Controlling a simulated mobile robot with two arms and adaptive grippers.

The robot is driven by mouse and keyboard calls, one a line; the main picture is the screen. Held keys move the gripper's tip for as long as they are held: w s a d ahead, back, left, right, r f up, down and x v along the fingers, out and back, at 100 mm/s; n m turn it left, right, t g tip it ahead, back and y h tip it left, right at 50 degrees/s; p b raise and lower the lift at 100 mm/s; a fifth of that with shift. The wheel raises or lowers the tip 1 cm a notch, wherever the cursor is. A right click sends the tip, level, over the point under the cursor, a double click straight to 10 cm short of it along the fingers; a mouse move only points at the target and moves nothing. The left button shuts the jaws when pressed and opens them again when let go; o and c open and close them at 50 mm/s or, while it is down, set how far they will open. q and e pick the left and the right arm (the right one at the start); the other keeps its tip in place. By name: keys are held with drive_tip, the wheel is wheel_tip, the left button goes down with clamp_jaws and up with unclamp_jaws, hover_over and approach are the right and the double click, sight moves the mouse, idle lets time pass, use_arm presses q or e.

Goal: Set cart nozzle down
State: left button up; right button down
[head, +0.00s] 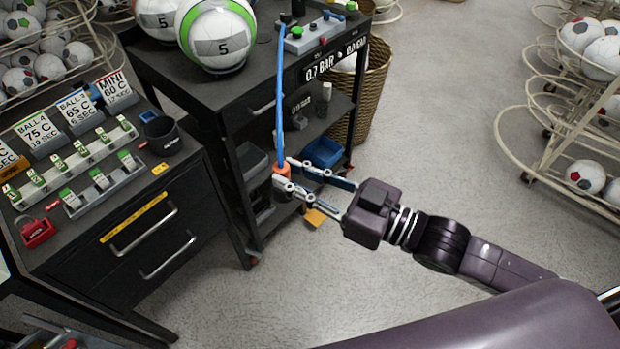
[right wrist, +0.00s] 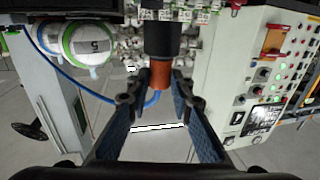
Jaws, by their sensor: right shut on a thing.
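The cart nozzle (head: 281,172), with an orange collar, hangs on a taut blue hose (head: 281,100) from the cart's top. My right gripper (head: 283,180) is shut on the nozzle, in the air beside the cart's right front edge. In the right wrist view the orange collar (right wrist: 160,75) and a black section (right wrist: 162,35) sit between my fingertips (right wrist: 158,92). The black cart (head: 240,98) carries a grey control box (head: 312,38) at its back and a white and green ball (head: 222,40) marked 5. My left gripper is not in view.
A dark drawer cabinet (head: 100,262) with signs and small blocks stands left of the cart. A wicker basket (head: 372,92) is behind it. Ball racks stand at the far left and right (head: 560,140). The floor right of the cart is clear.

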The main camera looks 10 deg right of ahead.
drive_tip(key=shift+w+a+r+n+g+y, duration=0.2)
drive_tip(key=shift+w+a+n+g+y, duration=0.2)
drive_tip(key=shift+a+n+g, duration=0.2)
drive_tip(key=shift+w+a+r+n+g+y, duration=0.25)
drive_tip(key=shift+a+n+g+y, duration=0.2)
drive_tip(key=shift+a+g, duration=0.2)
drive_tip(key=shift+w+a+r+n+g+y, duration=0.2)
drive_tip(key=shift+w+a+n+g+y, duration=0.15)
drive_tip(key=shift+a+n+g, duration=0.3)
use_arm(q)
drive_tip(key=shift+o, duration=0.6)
use_arm(e)
drive_tip(key=shift+a, duration=0.1)
